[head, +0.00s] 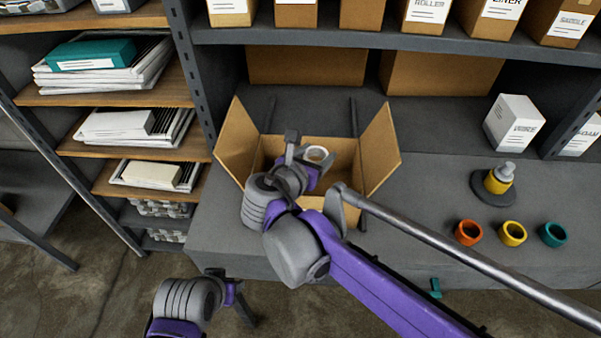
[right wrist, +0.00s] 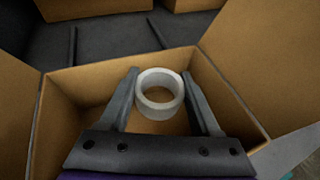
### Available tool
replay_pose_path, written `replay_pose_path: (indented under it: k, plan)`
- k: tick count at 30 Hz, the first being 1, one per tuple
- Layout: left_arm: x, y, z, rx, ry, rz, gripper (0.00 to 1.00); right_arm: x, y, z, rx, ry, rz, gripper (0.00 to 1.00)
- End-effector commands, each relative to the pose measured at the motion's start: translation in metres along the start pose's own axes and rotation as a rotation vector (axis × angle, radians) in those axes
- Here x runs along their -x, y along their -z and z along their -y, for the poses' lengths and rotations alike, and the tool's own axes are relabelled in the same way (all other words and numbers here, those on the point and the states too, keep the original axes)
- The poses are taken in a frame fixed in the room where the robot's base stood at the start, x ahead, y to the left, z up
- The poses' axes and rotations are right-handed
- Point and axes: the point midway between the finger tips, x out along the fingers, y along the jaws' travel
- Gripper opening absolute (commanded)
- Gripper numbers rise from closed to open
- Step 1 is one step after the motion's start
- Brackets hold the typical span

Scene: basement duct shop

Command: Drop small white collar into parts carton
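The small white collar (head: 318,154) is a short, open ring. In the right wrist view the collar (right wrist: 160,106) sits between the two dark fingers of my right gripper (right wrist: 160,86), which close on it from both sides. The open cardboard parts carton (head: 380,150) stands on the grey bench with its flaps spread. My right gripper (head: 311,150) is over the carton's opening, and the carton floor shows below the collar in the wrist view. My left gripper (head: 240,300) is low at the bottom left, empty-looking; its finger gap is unclear.
Orange (head: 468,232), yellow (head: 513,233) and teal (head: 553,234) collars stand on the bench at the right. Behind them are a yellow-and-grey part on a dark disc (head: 497,180) and a white box (head: 514,122). A shelf (head: 350,37) with cartons runs above.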

Motion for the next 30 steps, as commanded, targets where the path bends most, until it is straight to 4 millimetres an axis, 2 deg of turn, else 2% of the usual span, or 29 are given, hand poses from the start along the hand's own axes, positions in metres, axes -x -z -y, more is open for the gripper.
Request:
replay_pose_path:
  k: [1,6,17,20,30]
  plan:
    - [0.000,0.000,0.000,0.000,0.000,0.000,0.50,0.000,0.000,0.000,0.000,0.000,0.000,0.71]
    - [0.000,0.000,0.000,0.000,0.000,0.000,0.50,0.000,0.000,0.000,0.000,0.000,0.000,0.99]
    - [0.000,0.000,0.000,0.000,0.000,0.000,0.50,0.006,0.000,0.000,0.000,-0.001,0.000,0.99]
    - [0.000,0.000,0.000,0.000,0.000,0.000,0.50,0.019,0.000,-0.001,0.000,-0.004,-0.001,0.99]
    - [0.000,0.000,0.000,0.000,0.000,0.000,0.50,0.086,0.000,-0.001,0.002,-0.005,0.000,0.99]
